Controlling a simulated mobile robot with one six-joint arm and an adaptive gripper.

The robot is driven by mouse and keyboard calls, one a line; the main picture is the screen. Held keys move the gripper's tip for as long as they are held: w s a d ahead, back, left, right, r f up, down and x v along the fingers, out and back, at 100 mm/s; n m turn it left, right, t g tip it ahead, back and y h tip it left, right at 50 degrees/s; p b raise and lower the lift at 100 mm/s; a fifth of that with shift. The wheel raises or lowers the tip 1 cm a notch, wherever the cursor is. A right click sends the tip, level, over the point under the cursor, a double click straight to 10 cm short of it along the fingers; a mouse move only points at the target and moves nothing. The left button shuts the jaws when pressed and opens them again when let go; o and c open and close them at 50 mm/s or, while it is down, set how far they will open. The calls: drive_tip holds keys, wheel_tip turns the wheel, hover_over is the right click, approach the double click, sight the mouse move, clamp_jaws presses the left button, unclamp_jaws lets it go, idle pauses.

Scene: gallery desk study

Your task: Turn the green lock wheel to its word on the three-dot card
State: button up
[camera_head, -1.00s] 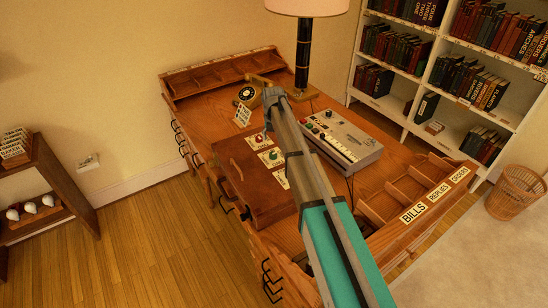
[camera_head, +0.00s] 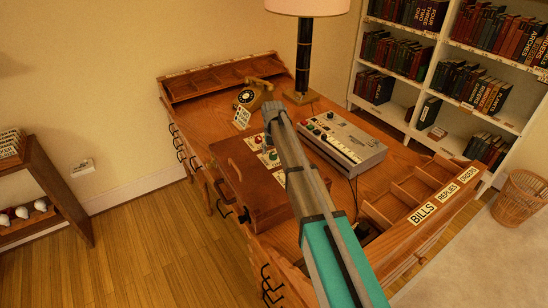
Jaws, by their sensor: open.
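The lock wheels sit on a brown wooden case (camera_head: 235,168) on the desk. The green lock wheel (camera_head: 273,155) is on a pale lettered plate, close left of my arm. A red wheel (camera_head: 258,140) is just behind it. My gripper (camera_head: 268,137) hangs at the arm's far end, near the red and green wheels, small and partly hidden. It appears open and empty; I cannot tell whether it touches a wheel.
A grey machine with buttons (camera_head: 342,143) is right of my arm. An open tray labelled BILLS (camera_head: 422,213) is at the right. A white bookcase (camera_head: 420,60) and wicker basket (camera_head: 520,196) stand beyond.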

drive_tip(key=shift+f, duration=0.3)
drive_tip(key=c, duration=1)
drive_tip(key=shift+d, duration=0.2)
clamp_jaws()
drive_tip(key=shift+a, duration=0.15)
drive_tip(key=shift+m, duration=0.3)
